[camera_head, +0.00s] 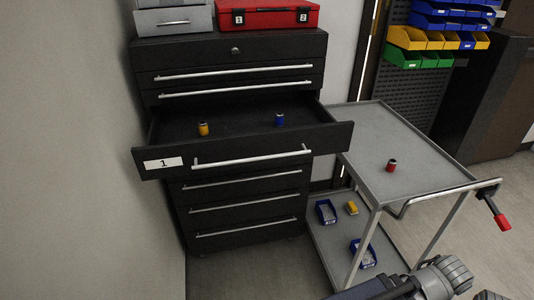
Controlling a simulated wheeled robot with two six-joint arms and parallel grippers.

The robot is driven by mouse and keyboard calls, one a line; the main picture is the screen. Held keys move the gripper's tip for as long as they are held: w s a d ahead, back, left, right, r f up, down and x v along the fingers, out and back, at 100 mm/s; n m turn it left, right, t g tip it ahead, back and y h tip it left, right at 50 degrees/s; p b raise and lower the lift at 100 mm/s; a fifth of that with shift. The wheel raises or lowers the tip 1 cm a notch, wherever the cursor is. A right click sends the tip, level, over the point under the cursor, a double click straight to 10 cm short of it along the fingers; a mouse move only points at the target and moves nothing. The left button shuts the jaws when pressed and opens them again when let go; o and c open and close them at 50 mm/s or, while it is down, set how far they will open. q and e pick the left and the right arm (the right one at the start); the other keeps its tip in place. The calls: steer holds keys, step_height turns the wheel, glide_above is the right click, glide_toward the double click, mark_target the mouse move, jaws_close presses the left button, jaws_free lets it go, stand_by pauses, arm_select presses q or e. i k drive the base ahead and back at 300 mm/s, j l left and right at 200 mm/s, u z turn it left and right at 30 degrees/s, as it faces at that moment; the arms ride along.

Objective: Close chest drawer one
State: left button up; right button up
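Chest drawer one (235,162), with a white label reading 1 (163,163) at the left of its front, stands pulled out from the black chest (230,50). Its silver bar handle (252,157) runs along the front. Inside the drawer, a small yellow cylinder (203,129) stands at the left and a small blue cylinder (279,120) at the right. Grey links of my own arm show at the bottom right edge, well apart from the drawer. I see neither gripper's fingers.
A grey two-shelf cart (414,138) stands close to the drawer's right end, with a red cylinder (391,165) on top and blue bins (326,211) below. A wall (80,150) is at the left. Floor in front of the chest is clear.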

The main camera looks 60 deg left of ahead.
mark_target(243, 132)
steer(key=i+j, duration=0.25)
steer(key=i, duration=0.15)
steer(key=u, duration=2.25)
